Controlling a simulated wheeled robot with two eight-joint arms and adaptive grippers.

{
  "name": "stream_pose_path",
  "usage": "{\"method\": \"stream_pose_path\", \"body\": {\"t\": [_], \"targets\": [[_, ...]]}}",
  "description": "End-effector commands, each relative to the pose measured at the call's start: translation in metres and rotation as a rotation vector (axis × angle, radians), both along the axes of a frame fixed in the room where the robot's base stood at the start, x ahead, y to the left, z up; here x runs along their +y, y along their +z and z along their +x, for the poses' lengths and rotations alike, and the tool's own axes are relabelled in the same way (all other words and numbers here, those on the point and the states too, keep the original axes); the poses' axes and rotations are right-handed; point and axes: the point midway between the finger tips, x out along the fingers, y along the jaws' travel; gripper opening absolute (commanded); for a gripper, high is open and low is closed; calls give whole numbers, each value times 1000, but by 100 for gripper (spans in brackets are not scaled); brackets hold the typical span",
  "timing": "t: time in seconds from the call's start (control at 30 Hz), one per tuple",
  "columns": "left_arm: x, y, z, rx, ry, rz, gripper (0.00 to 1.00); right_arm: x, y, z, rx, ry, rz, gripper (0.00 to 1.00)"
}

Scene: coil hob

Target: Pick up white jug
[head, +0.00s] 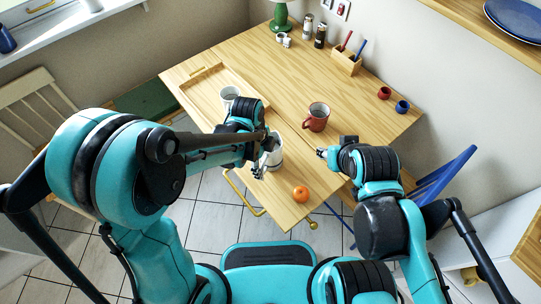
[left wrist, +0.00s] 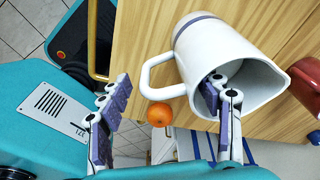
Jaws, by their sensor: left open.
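The white jug (head: 277,150) stands on the wooden table near its front edge, partly hidden by my left gripper (head: 265,159) in the head view. In the left wrist view the white jug (left wrist: 205,50) shows large, with a grey-purple band and its handle (left wrist: 148,75) towards the left. My left gripper (left wrist: 167,92) is open. One finger overlaps the jug's mouth and seems to reach into it; the other is outside, left of the handle. The handle lies between them, and contact is not clear. My right gripper (head: 323,153) is over the table right of the jug; its jaws are too small to read.
An orange (head: 300,194) lies just in front of the jug. A pen box (head: 347,63) and small red and blue cups are farther back.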

Motion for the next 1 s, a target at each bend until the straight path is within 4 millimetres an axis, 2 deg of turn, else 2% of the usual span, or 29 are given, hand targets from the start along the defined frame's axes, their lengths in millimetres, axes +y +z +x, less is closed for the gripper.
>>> {"method": "stream_pose_path", "body": {"t": [0.03,0.2,0.27,0.3,0.73,1.0], "targets": [[0,1,0,0,0,0,64,0,1,0,0,0,0,40],[0,1,0,0,0,0,19,0,1,0,0,0,0,40],[0,1,0,0,0,0,4,0,1,0,0,0,0,40],[0,1,0,0,0,0,0,0,1,0,0,0,0,40],[0,4,0,0,0,0,0,0,2,0,0,0,0,40],[0,19,0,0,0,0,0,0,11,0,0,0,0,40]]}}
